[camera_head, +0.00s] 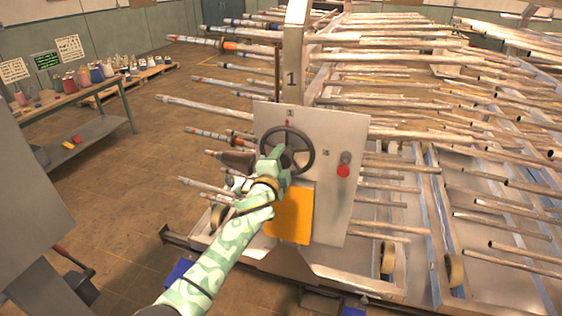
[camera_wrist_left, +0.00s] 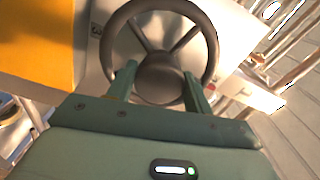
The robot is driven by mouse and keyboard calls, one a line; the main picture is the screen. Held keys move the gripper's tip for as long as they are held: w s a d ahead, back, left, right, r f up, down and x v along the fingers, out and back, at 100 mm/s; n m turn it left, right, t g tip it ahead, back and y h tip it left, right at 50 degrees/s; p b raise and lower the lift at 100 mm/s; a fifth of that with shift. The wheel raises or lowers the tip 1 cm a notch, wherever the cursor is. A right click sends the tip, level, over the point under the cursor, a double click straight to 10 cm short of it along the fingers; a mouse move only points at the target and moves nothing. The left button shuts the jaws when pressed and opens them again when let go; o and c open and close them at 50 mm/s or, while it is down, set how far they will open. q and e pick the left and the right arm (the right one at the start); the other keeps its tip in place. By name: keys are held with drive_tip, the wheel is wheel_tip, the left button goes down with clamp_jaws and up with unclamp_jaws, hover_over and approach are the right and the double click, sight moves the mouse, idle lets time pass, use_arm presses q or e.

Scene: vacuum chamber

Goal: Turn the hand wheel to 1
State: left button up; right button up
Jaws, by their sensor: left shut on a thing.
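The dark hand wheel (camera_head: 311,150) is mounted on a light grey panel (camera_head: 338,205). A small mark (camera_head: 289,113) sits above the wheel with a bit of red under it, and another mark (camera_head: 326,153) is to its right; both are too small to read surely. My left gripper (camera_head: 278,156) reaches the wheel from the lower left and is shut on it. In the left wrist view, its two fingers (camera_wrist_left: 159,82) lie on either side of the wheel's hub, inside the rim (camera_wrist_left: 211,48). The wheel's lower part is hidden by the gripper. My right gripper is not in view.
A red knob (camera_head: 343,170) sits on the panel right of the wheel, and an orange plate (camera_head: 290,215) below it. Racks of long metal tubes (camera_head: 440,110) surround the panel. A bench (camera_head: 85,92) with jars stands at left. The floor between is open.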

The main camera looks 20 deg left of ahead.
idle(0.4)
use_arm(q)
drive_tip(key=o, duration=1.4)
drive_tip(key=shift+c, duration=0.2)
drive_tip(key=shift+w, duration=0.1)
drive_tip(key=s, duration=1.6)
drive_tip(key=shift+s+a, duration=0.15)
drive_tip(key=shift+a, duration=0.15)
